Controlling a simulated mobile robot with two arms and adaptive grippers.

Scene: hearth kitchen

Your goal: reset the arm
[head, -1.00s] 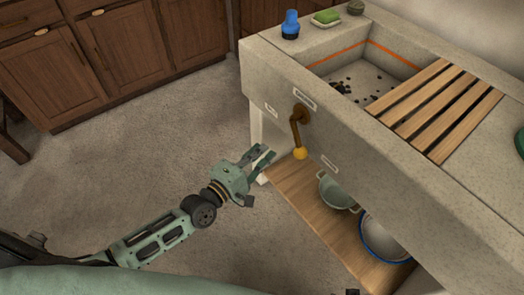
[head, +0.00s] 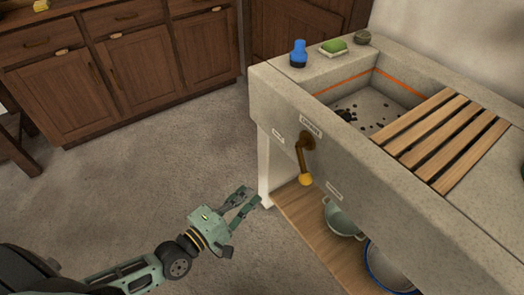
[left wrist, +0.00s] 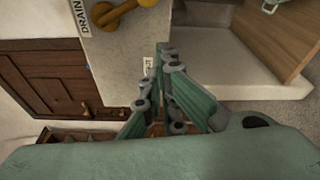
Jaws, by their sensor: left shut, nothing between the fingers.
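My left gripper (head: 248,197) is in front of the stone sink unit (head: 385,195), low and to the left of its brass lever (head: 304,160). Its fingers are shut and empty, apart from the lever and the white leg (head: 264,165). In the left wrist view the fingertips (left wrist: 166,52) come together with nothing between them. The lever also shows at the top of that view (left wrist: 125,15), beside the label "DRAIN". My right gripper is in neither current view.
A wooden shelf (head: 290,208) under the sink holds a pale green pot (head: 343,219) and a blue-rimmed bowl (head: 388,272). Wooden cabinets (head: 130,70) line the back. The grey floor (head: 150,170) between is clear. A blue bottle (head: 299,54) stands on the sink's rim.

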